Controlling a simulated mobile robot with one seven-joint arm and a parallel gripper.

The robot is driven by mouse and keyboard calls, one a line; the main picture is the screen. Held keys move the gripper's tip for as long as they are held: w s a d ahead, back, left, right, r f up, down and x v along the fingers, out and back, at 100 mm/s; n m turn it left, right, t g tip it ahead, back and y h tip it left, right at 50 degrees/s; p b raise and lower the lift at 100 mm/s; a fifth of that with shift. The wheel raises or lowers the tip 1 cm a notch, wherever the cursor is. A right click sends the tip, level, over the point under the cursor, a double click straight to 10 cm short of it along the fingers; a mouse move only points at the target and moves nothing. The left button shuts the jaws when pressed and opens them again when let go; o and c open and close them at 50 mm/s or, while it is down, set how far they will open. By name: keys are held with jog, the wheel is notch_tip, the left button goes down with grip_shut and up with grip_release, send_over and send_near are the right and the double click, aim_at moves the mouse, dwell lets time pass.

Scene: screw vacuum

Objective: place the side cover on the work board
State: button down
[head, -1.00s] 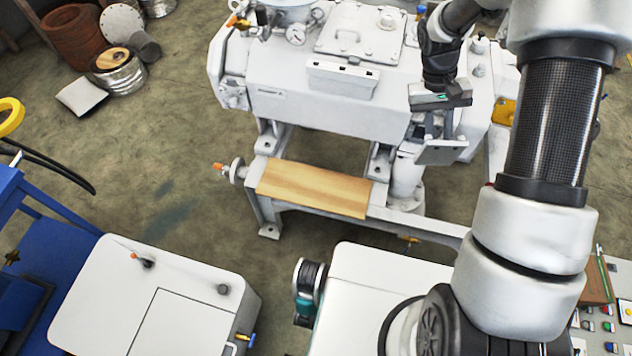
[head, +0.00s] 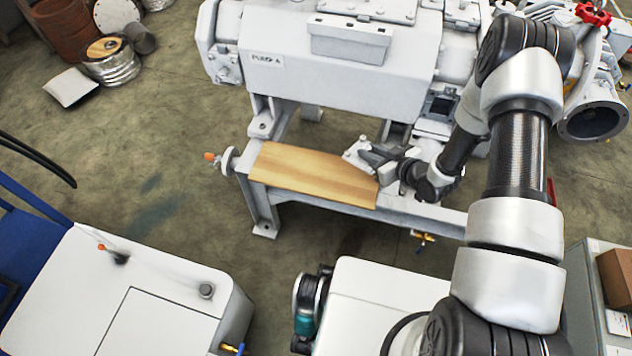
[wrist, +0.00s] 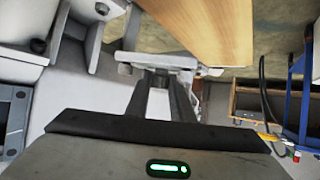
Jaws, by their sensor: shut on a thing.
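The wooden work board (head: 310,175) lies flat on the white machine frame. It also shows in the wrist view (wrist: 215,30). My gripper (head: 372,152) is at the board's right end, reaching in from the right. It is shut on the side cover (head: 357,152), a small light grey plate, held at or just above the board's right edge. In the wrist view the cover (wrist: 155,62) sits at the tips of the two dark fingers, beside the wood. I cannot tell whether the cover touches the board.
The large white pump (head: 330,75) stands behind the board, with an open square port (head: 440,107) on its right side. An orange-tipped valve handle (head: 212,157) sticks out at the frame's left end. The board's left and middle are bare.

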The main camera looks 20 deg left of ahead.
aim_at(361, 161)
jog(key=shift+s+a+f+n+y+b, duration=0.2)
jog(key=shift+s+a+y+b, duration=0.2)
jog(key=shift+s+a, duration=0.15)
jog(key=shift+s+a+f+n+y+b, duration=0.1)
jog(key=shift+s+a+f+y+b, duration=0.15)
jog(key=shift+s+a+y, duration=0.25)
jog(key=shift+s+a+f+b, duration=0.15)
jog(key=shift+s+a+b, duration=0.05)
jog(key=shift+b, duration=0.1)
notch_tip(361, 161, down, 9)
jog(key=b, duration=0.3)
jog(key=shift+f, duration=0.1)
jog(key=c, duration=1.5)
grip_release()
jog(key=shift+f, duration=0.1)
jog(key=shift+c, duration=0.2)
